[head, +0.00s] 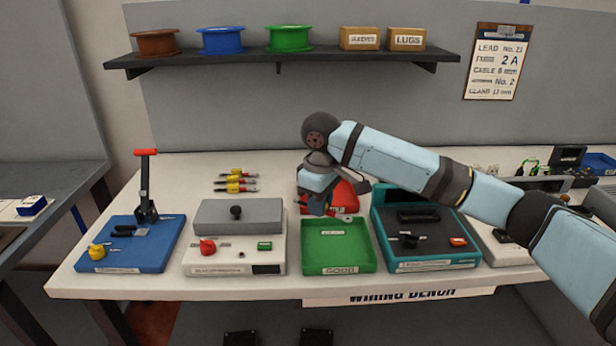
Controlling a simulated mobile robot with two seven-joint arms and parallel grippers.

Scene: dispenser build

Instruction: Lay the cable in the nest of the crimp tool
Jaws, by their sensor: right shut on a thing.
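The crimp tool looks to be the blue base (112,255) at the left of the bench, with an upright black lever (145,192) topped by a red handle and a small dark nest area (123,231). Several short yellow leads with red and dark ends (236,188) lie at the back of the bench; they may be cables. My right gripper (318,208) points down behind the green tray, in front of a red bin. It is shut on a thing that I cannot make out. My left gripper is not in view.
A grey-lidded white box (235,255) stands between the blue base and the green tray (338,248). The red bin (345,197) is partly hidden by my gripper. A teal case (428,250) stands to the right, below my right arm. Spools and boxes sit on the shelf (280,58).

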